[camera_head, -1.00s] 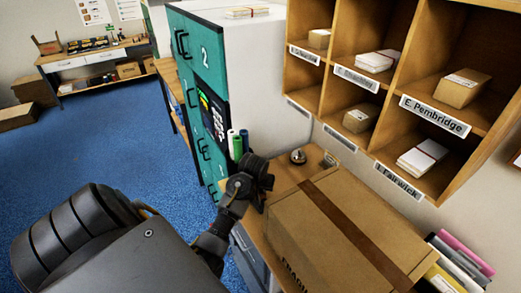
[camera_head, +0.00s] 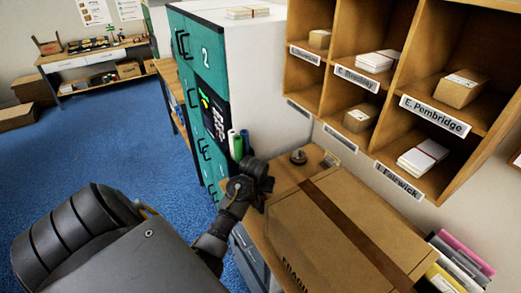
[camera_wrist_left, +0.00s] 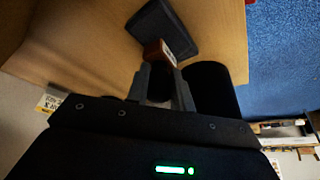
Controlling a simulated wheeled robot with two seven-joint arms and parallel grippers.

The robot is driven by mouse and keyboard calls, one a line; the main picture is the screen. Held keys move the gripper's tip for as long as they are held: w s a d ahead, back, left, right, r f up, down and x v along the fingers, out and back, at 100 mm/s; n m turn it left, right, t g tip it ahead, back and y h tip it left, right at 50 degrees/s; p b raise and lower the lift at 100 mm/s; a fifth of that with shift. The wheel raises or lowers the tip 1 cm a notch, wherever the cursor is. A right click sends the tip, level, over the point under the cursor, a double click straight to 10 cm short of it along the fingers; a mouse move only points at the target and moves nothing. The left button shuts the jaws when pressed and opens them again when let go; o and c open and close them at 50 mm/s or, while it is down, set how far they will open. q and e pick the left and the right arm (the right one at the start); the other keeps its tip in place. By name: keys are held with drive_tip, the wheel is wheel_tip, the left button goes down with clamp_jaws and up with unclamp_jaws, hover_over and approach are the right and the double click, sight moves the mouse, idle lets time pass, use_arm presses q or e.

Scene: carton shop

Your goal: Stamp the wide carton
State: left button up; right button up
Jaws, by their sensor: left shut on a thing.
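The wide carton (camera_head: 315,230) lies closed on the wooden counter in the head view, with a dark brown tape strip along its top and dark printing on its near side. My left gripper (camera_head: 262,197) is beside the carton's left edge. In the left wrist view, the left gripper (camera_wrist_left: 161,75) is shut on a small reddish-brown wooden block (camera_wrist_left: 159,52), which looks like the stamp. A dark flat pad (camera_wrist_left: 165,25) lies on the wood just beyond the block; I cannot tell whether they touch. The stamp's underside is hidden. My right gripper is not in view.
A round desk bell (camera_head: 298,157) stands behind the carton. Wooden pigeonholes (camera_head: 390,95) with labels hang above it. A teal-fronted cabinet (camera_head: 205,60) stands at the left, with rolled tubes (camera_head: 238,143) nearby. Coloured binders (camera_head: 462,258) stand at the right.

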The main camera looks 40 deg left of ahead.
use_arm(q)
drive_tip(key=shift+s+d+f, duration=0.1)
drive_tip(key=shift+s+f, duration=0.05)
drive_tip(key=shift+f, duration=0.45)
idle(1.6)
drive_tip(key=shift+r, duration=3.6)
